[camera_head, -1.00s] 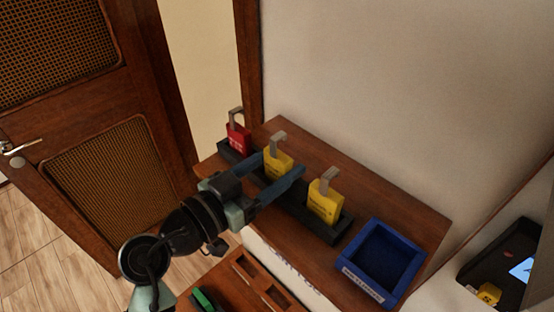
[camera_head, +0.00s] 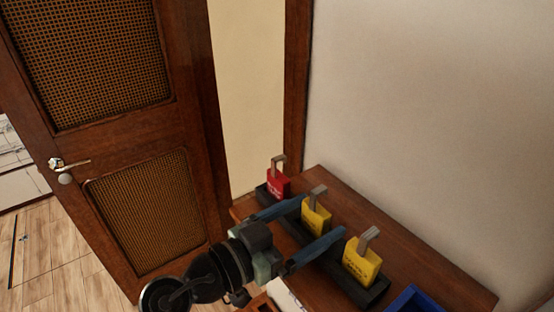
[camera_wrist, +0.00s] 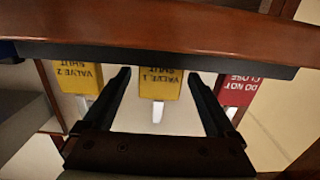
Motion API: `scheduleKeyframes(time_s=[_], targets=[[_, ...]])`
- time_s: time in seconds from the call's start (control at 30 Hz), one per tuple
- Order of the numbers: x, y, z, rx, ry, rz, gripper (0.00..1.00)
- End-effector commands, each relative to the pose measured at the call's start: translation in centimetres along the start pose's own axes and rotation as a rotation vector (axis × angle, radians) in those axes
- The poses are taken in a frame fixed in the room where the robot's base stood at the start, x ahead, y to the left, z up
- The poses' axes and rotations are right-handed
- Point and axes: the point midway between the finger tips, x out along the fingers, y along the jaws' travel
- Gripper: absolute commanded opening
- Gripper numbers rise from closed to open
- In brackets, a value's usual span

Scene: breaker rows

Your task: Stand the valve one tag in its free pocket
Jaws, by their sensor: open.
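The yellow valve one tag (camera_head: 316,217) stands upright in the middle of the dark rail (camera_head: 372,293), its grey shackle upward. In the wrist view the valve one tag (camera_wrist: 160,88) appears upside down, its lettering legible. My gripper (camera_head: 323,214) is open, with one blue finger on each side of this tag. In the wrist view, gaps show between the tag and both fingers of my gripper (camera_wrist: 159,75). The tag's foot in the rail is hidden in the head view.
A red tag (camera_head: 277,186) stands at the rail's far end; a yellow valve two tag (camera_head: 362,262) stands at its near end. A blue bin (camera_head: 415,302) is cut off at the lower edge. The wall (camera_head: 420,130) rises behind the wooden shelf (camera_head: 420,262).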

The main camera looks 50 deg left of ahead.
Motion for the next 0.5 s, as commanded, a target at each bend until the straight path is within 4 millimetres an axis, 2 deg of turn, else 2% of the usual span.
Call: scheduleKeyframes(time_s=[0.03,0.3,0.5], targets=[[-1.0,-0.1,0.7,0.001,0.001,-0.004,0.92],[-7.0,-0.1,0.7,0.003,0.000,-0.007,0.92],[-10.0,-0.1,0.4,0.003,0.000,-0.004,0.92]])
